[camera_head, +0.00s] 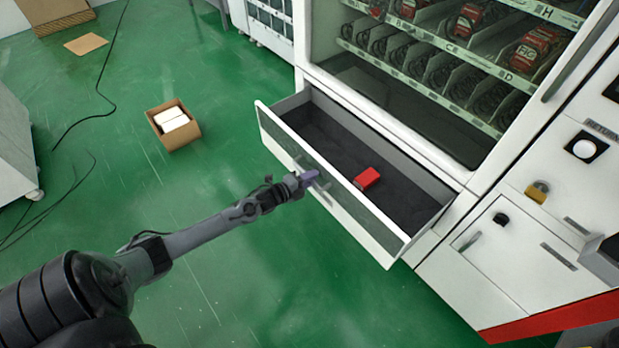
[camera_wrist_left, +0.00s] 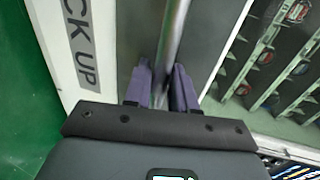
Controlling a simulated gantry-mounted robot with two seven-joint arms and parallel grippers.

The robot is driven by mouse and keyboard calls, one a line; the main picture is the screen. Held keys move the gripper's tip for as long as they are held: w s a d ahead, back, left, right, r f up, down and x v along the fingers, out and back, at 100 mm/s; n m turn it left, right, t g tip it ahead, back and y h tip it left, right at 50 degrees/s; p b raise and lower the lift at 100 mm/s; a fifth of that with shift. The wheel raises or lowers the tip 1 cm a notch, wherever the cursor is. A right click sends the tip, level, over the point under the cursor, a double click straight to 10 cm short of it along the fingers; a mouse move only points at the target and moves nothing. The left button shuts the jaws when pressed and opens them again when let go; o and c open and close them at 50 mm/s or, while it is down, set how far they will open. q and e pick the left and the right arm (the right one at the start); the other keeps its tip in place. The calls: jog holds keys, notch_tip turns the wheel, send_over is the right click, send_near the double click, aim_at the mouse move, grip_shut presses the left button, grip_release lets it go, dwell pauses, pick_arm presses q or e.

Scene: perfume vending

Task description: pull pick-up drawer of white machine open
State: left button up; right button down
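The white machine's pick-up drawer (camera_head: 320,125) is pulled well out at the base of the machine, its dark interior showing. A small red box (camera_head: 367,178) lies on the drawer floor. My left gripper (camera_head: 310,177) is at the middle of the drawer front, on its metal handle (camera_head: 324,194). In the left wrist view the purple fingers (camera_wrist_left: 162,85) stand on either side of the handle bar (camera_wrist_left: 173,35) and close on it. The "PICK UP" label (camera_wrist_left: 80,30) shows on the drawer front beside them.
The white vending machine (camera_head: 457,183) rises behind the drawer, with stocked shelves above. A cardboard box (camera_head: 178,141) with white contents sits on the green floor to the left. Cables (camera_head: 105,95) lie further left. The floor in front of the drawer is clear.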

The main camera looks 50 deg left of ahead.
pick_arm(q)
jog(key=shift+o, duration=0.9)
jog(key=shift+s, duration=0.1)
jog(key=p+v, duration=0.4)
jog(key=v, duration=0.6)
jog(key=shift+s, duration=0.25)
